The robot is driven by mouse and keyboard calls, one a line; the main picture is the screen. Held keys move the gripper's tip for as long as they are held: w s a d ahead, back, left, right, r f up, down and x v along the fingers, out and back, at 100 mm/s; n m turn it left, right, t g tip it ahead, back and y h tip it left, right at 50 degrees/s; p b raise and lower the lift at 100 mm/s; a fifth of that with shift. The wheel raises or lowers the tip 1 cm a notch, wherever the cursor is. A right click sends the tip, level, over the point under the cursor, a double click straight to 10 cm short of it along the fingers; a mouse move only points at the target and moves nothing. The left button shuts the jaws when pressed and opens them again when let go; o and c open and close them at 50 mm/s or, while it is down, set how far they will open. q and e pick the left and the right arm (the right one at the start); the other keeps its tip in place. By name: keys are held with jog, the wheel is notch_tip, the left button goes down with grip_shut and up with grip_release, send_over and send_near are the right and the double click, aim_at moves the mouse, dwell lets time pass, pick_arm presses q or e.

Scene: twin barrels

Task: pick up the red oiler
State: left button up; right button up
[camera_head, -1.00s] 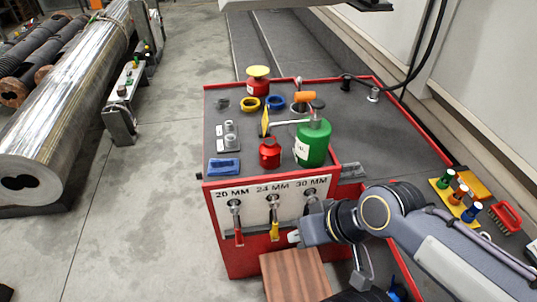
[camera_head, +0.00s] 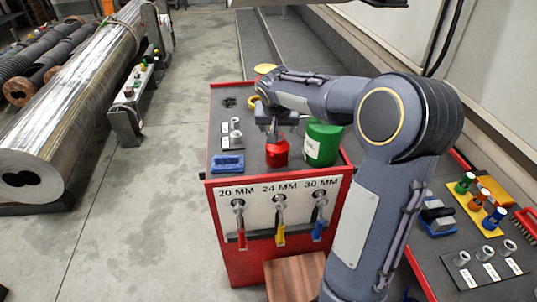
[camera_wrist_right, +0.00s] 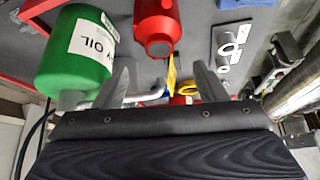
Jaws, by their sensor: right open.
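The red oiler (camera_head: 277,154) is a small red can standing on the dark top of the red cabinet, beside a green oil can (camera_head: 322,144). My right gripper (camera_head: 274,132) is just above and behind the red oiler in the head view, and the arm hides part of the cabinet top. In the right wrist view the gripper (camera_wrist_right: 162,80) is open and empty, its fingers apart. There the red oiler (camera_wrist_right: 157,25) lies beyond the fingertips, roughly in line with the gap. The green can (camera_wrist_right: 75,50) is close to the left finger. My left gripper is not in view.
A blue block (camera_head: 227,164) and a grey socket plate (camera_head: 233,138) lie left of the oiler. Wrenches hang on the cabinet's front panel (camera_head: 262,208). A side bench (camera_head: 455,262) with tools is at right.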

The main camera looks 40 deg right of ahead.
aim_at(277, 150)
jog(key=p+x, duration=0.1)
jog(key=x, duration=0.6)
jog(key=shift+d+f, duration=0.2)
grip_shut()
